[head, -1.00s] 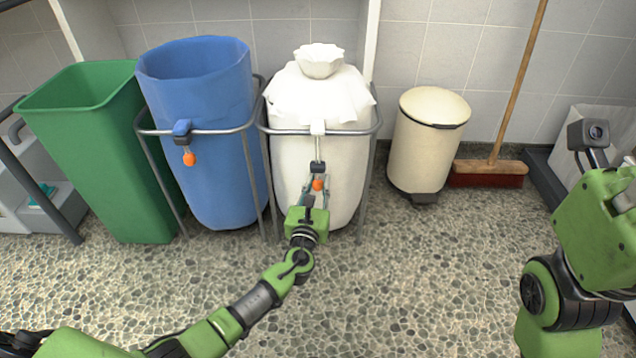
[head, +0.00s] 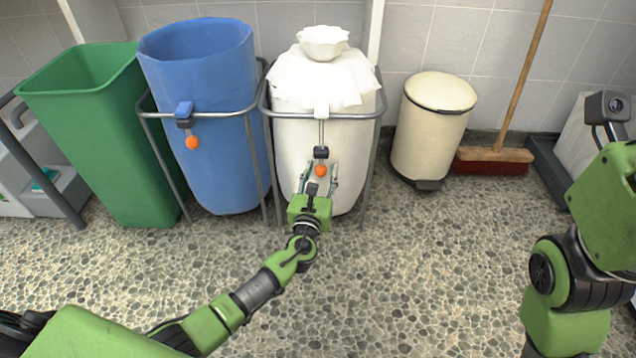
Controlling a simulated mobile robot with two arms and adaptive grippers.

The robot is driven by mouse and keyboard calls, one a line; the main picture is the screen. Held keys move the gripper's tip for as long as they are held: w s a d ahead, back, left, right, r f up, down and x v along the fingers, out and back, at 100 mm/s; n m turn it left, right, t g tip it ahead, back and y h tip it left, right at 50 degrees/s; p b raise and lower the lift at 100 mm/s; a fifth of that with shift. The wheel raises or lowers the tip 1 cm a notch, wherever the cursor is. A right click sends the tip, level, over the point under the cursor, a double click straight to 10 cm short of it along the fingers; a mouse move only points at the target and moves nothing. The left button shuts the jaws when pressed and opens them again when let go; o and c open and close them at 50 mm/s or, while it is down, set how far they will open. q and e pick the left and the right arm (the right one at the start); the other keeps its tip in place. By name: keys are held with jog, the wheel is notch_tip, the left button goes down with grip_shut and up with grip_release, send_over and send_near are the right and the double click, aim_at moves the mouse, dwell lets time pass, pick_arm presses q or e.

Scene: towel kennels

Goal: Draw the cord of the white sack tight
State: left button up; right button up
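The white sack (head: 315,95) hangs in a metal frame. Its top is gathered into a narrow ruffled tuft (head: 322,42) above a draped collar. A cord runs down its front from a white tab (head: 321,110) to a dark cord lock (head: 321,152), with an orange ball (head: 320,170) below. My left gripper (head: 320,172) is in front of the sack's lower front. Its two fingers are spread on either side of the ball, with gaps visible. My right arm shows at the right edge, but its fingers are out of view.
A blue sack (head: 205,90) with an open mouth and its own orange ball (head: 192,142) hangs to the left, beside a green bin (head: 95,130). A cream pedal bin (head: 430,130) and a broom (head: 493,160) stand to the right. The pebbled floor in front is clear.

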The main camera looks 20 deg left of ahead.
pick_arm(q)
jog(key=s+d, duration=0.1)
jog(key=s, duration=1)
jog(key=shift+s+d, duration=0.2)
jog(key=shift+s, duration=0.1)
